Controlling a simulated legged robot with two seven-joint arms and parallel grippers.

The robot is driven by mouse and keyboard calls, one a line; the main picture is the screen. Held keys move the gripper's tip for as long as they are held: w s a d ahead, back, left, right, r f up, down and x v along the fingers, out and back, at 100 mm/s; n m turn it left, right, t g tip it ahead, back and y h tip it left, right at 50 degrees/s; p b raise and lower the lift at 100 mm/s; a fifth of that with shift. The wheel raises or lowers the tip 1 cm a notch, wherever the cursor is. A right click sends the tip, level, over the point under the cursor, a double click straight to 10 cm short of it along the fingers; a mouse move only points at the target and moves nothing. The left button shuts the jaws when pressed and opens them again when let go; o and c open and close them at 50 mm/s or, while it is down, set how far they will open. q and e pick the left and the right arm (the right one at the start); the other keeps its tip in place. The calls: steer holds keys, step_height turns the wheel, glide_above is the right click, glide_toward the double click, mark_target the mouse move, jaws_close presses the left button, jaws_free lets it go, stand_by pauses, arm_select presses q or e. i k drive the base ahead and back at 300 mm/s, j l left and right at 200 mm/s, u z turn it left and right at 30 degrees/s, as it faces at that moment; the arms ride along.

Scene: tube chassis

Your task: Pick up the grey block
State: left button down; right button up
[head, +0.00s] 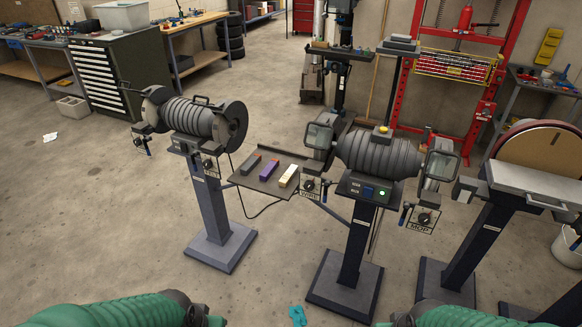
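A dark grey block (251,164) lies on a small dark tray (261,187) between the two bench grinders. It is the leftmost of three long blocks there, with a purple block (269,168) to its right and a cream block (288,177) beyond that. Parts of my two green-sleeved arms show along the bottom edge, one at the left and one at the right, with dark joints at their inner ends. No gripper fingers can be made out. Both arms are well apart from the tray and the blocks.
A pedestal grinder (193,118) stands left of the tray. A larger one (376,155) stands right of it, close to the tray edge. A disc sander (540,160) is at the right. A blue-green scrap (298,315) lies on the floor. The floor in front of the tray is open.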

mark_target(255, 160)
steer(key=i+j+z, duration=0.15)
steer(key=z, duration=0.2)
steer(key=i+j+z, duration=0.1)
steer(key=j+z, duration=0.3)
steer(key=i+j+z, duration=0.1)
steer(key=j+z, duration=0.6)
steer(key=i+j, duration=0.1)
steer(key=j, duration=3.7)
steer(key=i, duration=0.05)
